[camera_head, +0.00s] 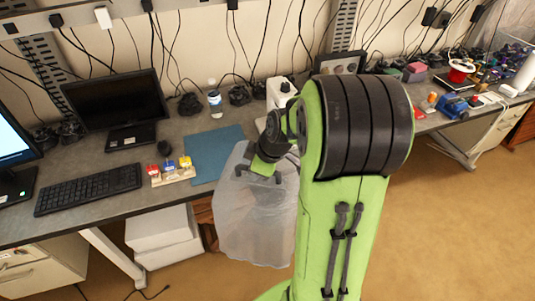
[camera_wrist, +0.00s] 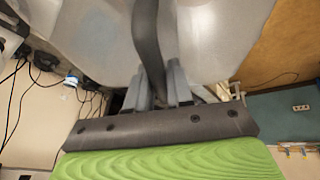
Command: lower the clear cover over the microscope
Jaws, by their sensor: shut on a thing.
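The clear cover (camera_head: 252,225) is a large, see-through, bag-like shape hanging from my gripper (camera_head: 263,170) in front of the desk edge. In the wrist view the cover (camera_wrist: 95,35) spreads pale beyond my fingers (camera_wrist: 172,85), which are shut on it. A white object (camera_head: 280,92), which looks like the microscope, stands at the back of the desk behind my arm. Its lower part is hidden by my arm. The cover is in front of it and apart from it.
A blue mat (camera_head: 216,152) lies on the desk (camera_head: 120,205) left of my gripper. Beside it are a small wooden rack (camera_head: 172,172) with coloured blocks, a mouse, a keyboard (camera_head: 88,190) and a dark monitor (camera_head: 117,100). A bottle (camera_head: 215,103) stands behind the mat. The floor at right is clear.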

